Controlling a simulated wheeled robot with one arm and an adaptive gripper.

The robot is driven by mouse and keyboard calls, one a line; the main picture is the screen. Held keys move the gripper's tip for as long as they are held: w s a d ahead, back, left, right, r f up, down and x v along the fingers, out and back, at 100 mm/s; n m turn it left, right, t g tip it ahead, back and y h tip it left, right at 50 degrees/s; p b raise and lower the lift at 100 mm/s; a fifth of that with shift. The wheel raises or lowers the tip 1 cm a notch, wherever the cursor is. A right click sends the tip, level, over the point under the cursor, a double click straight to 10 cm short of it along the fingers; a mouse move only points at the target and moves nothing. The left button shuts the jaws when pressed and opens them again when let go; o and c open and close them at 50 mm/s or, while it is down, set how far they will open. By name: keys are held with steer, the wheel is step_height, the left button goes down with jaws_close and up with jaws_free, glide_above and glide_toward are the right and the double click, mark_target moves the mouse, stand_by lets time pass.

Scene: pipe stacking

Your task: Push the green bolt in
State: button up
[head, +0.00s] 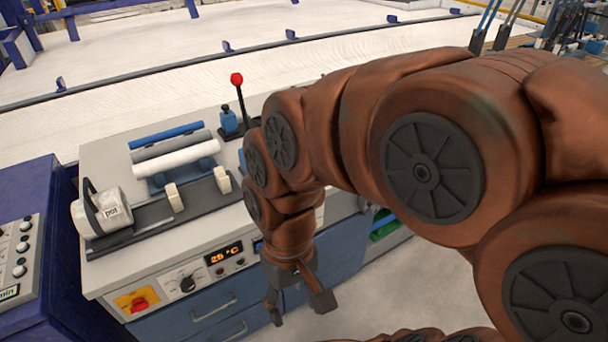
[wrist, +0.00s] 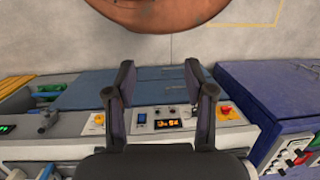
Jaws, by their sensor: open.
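I cannot make out a clear green bolt in either view. A green part (head: 385,229) shows in an opening at the right end of the blue cabinet, partly cut off by my arm; I cannot tell what it is. My gripper (head: 298,302) hangs in front of the workbench's drawer fronts, to the left of that green part. Its two fingers are spread apart with nothing between them. In the wrist view the open fingers (wrist: 160,92) frame the bench's control panel (wrist: 166,120), which shows a lit orange display.
A blue control console (head: 40,205) stands at left. Open floor (head: 420,285) lies right of the gripper.

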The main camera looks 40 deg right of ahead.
steer(key=w+a+f+m+t+y+b, duration=0.15)
steer(key=w+m+y+b, duration=0.3)
steer(key=w, duration=0.45)
steer(key=w+a+f+m+y+b, duration=0.1)
steer(key=w+f+m+y+b, duration=0.3)
steer(key=w, duration=0.5)
steer(key=w+d+f+m+t+y+b, duration=0.2)
steer(key=w+d+m+t+b, duration=0.15)
steer(key=w+d+m, duration=0.4)
steer(key=w+d+f+m+t+y+b, duration=0.25)
steer(key=w+d+m+t, duration=0.2)
steer(key=d, duration=0.65)
steer(key=d+f+m+t+h+b, duration=0.1)
steer(key=d+f+m+t, duration=0.15)
steer(key=d, duration=0.45)
steer(key=d+f+m+t+h+b, duration=0.15)
steer(key=d+m+t, duration=0.25)
steer(key=d, duration=0.4)
steer(key=shift+f+x, duration=0.2)
steer(key=shift+x, duration=1.95)
steer(key=shift+f+x, duration=0.2)
steer(key=shift+x, duration=1.9)
steer(key=shift+w+d, duration=0.1)
